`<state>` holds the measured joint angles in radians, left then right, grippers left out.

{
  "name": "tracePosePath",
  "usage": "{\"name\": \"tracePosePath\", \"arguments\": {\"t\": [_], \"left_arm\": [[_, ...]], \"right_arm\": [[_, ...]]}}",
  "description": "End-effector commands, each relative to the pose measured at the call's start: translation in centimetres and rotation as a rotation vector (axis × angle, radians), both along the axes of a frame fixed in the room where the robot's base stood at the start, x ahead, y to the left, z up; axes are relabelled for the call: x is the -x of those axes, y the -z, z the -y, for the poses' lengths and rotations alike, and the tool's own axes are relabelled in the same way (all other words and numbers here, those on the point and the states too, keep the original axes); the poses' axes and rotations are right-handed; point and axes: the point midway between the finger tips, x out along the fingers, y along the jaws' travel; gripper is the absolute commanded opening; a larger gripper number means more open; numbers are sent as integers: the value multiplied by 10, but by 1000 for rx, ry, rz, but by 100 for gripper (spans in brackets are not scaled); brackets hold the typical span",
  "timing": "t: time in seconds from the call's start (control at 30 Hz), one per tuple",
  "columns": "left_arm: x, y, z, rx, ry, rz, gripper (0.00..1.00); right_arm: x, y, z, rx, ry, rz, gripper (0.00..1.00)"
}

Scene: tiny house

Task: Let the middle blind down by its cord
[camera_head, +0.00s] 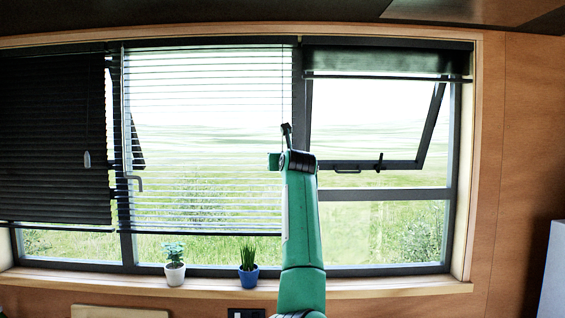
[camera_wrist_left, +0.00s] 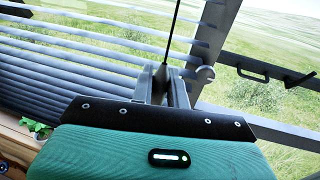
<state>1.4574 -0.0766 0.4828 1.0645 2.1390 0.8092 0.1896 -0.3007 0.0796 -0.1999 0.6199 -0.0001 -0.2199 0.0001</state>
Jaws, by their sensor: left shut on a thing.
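The middle blind (camera_head: 210,140) hangs over the middle window with its thin slats tilted open, light showing between them. Its bottom edge is near the lower part of the window. The slats also show in the left wrist view (camera_wrist_left: 75,65). My left gripper (camera_head: 286,137) is raised at the right edge of the middle blind. In the left wrist view its fingers (camera_wrist_left: 163,85) are shut on the dark cord (camera_wrist_left: 174,30), which runs up out of them. The cord's lower end is hidden. My right gripper is in neither view.
The left blind (camera_head: 50,140) is down with slats closed. The right blind (camera_head: 385,62) is gathered at the top, above a tilted-open window with a handle (camera_head: 360,168). A white-potted plant (camera_head: 175,273) and a blue-potted plant (camera_head: 248,276) stand on the sill (camera_head: 400,288).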

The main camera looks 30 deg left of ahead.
Motion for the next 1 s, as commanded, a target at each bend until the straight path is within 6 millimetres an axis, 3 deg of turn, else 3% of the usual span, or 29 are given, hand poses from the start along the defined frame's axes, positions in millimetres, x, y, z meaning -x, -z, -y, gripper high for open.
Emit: {"name": "tracePosePath", "arguments": {"t": [0.07,0.1,0.2,0.57,0.77,1.0], "left_arm": [[0,1,0,2,0,-2,0],[0,1,0,2,0,-2,20],[0,1,0,1,0,-1,35],[3,3,4,0,1,0,35],[23,7,23,3,2,3,35],[60,7,57,2,3,3,35]], "right_arm": [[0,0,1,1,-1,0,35],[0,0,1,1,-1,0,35],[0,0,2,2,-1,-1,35],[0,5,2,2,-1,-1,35],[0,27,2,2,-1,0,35],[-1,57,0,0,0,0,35]]}}
